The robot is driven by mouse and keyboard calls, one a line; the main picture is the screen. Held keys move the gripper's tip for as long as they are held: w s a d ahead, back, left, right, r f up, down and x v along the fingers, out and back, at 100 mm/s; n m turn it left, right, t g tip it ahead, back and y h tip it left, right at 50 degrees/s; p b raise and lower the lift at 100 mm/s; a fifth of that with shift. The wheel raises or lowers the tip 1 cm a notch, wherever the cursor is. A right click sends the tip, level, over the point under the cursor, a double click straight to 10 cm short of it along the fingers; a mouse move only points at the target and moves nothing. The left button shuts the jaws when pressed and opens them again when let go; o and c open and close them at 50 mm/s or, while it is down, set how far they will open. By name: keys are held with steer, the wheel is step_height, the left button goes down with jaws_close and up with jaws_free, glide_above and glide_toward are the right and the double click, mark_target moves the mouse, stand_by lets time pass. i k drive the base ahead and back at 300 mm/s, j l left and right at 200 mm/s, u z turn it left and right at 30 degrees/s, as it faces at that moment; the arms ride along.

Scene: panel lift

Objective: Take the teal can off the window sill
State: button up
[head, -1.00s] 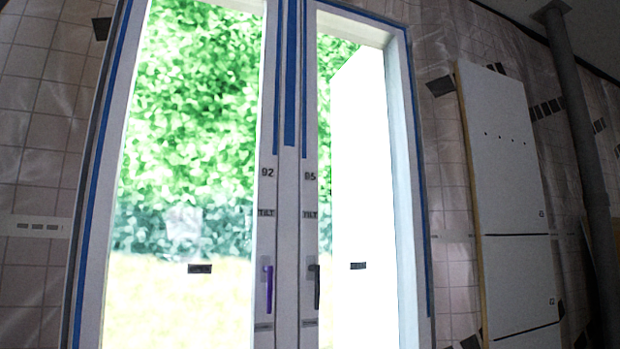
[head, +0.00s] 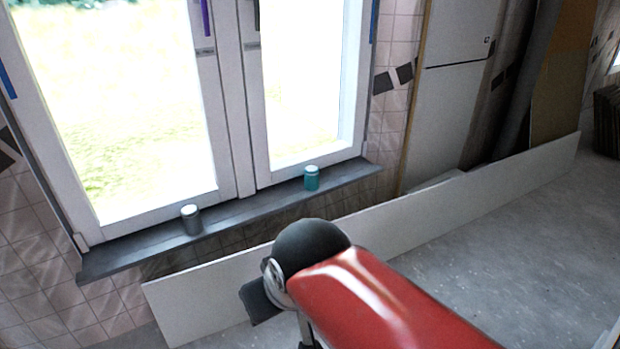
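The teal can (head: 312,178) stands upright on the dark grey window sill (head: 250,208), in front of the right window pane. A grey can (head: 191,219) stands upright on the same sill, further left. My red and black arm reaches into the head view from the bottom right, below and apart from the sill. My gripper's fingers cannot be made out; the end of the arm points down and out of the picture.
A long white panel (head: 420,222) stands on edge on the floor below the sill, between my arm and the wall. White boards (head: 455,95) lean at the right of the window. The grey floor (head: 530,260) at the right is clear.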

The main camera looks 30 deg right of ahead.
mark_target(311, 172)
steer(key=i+l+z, duration=0.1)
steer(key=z, duration=0.75)
steer(key=i+z, duration=0.35)
steer(key=i, duration=0.2)
steer(key=i+j+z, duration=0.2)
steer(key=i+z, duration=0.2)
steer(key=i+j, duration=0.1)
steer(key=i, duration=0.2)
steer(key=i+j, duration=0.1)
steer(key=i, duration=0.2)
